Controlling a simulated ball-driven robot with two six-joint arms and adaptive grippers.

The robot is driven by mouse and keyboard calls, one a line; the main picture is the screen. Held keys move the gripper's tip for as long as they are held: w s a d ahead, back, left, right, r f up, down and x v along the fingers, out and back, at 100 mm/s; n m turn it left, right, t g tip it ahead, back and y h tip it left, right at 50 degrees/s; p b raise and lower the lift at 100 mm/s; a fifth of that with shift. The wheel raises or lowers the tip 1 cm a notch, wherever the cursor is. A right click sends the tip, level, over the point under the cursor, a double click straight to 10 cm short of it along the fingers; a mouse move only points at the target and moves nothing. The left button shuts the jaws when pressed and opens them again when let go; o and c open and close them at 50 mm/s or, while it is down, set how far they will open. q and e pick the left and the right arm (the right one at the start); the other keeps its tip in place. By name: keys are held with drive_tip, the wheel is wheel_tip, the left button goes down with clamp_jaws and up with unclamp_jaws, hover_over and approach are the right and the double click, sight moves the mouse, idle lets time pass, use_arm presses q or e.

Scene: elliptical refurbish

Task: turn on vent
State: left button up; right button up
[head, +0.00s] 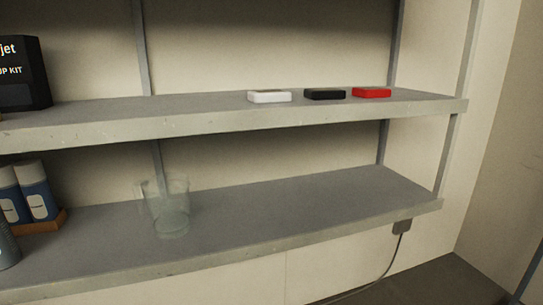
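No vent shows in the head view, and I cannot tell whether any of the things in sight switches one. Three small flat boxes lie in a row on the upper shelf: a white box (269,97), a black box (325,94) and a red box (372,92). A small dark grey box (402,227) with a cable is at the right end below the lower shelf. Neither of my grippers is in view.
The upper shelf (200,122) holds a black kit box (22,75) at left. The lower shelf (300,207) holds a clear cup (170,208) and blue-and-white bottles (38,190) in a wooden tray (45,226). Its right part is clear. A cable (383,272) runs down to the dark floor (440,285).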

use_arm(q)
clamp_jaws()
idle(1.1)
